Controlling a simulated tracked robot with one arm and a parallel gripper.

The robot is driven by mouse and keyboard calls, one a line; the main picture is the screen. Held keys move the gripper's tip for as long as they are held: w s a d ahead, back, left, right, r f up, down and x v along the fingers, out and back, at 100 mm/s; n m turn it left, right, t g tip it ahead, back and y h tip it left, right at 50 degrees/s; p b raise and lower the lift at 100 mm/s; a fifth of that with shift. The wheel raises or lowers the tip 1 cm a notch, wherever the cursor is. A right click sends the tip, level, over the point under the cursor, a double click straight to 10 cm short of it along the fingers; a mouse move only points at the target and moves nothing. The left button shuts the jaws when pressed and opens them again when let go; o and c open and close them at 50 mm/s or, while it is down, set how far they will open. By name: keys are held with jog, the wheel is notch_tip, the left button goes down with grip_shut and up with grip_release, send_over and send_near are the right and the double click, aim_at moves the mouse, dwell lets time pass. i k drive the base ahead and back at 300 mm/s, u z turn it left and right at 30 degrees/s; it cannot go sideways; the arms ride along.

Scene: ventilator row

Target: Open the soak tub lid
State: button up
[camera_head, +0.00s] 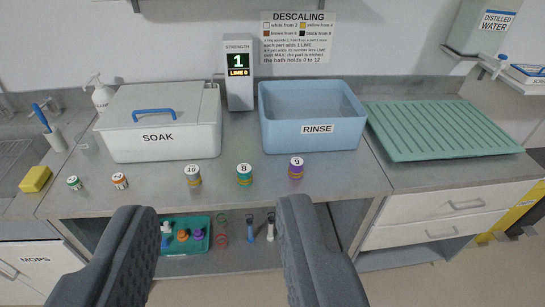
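The white soak tub (163,143) stands on the steel counter at the left, labelled SOAK. Its lid (182,99) is closed on top, with a blue handle (153,114) near the lid's front edge. My gripper (208,213) is open and empty, its two dark fingers wide apart in the foreground. It is in front of the counter, nearer to me than the tub, and apart from the handle. The inside of the tub is hidden by the lid.
Several small numbered parts, such as the teal one (244,175), line the counter's front. A blue rinse tub (312,137) and a strength display (239,75) stand right of the soak tub. A green draining mat (440,130) lies at right. A teal tray (198,246) is on the shelf below.

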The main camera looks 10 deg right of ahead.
aim_at(151, 104)
jog(key=u, duration=0.3)
jog(key=i, duration=1.85)
jog(key=z, duration=0.75)
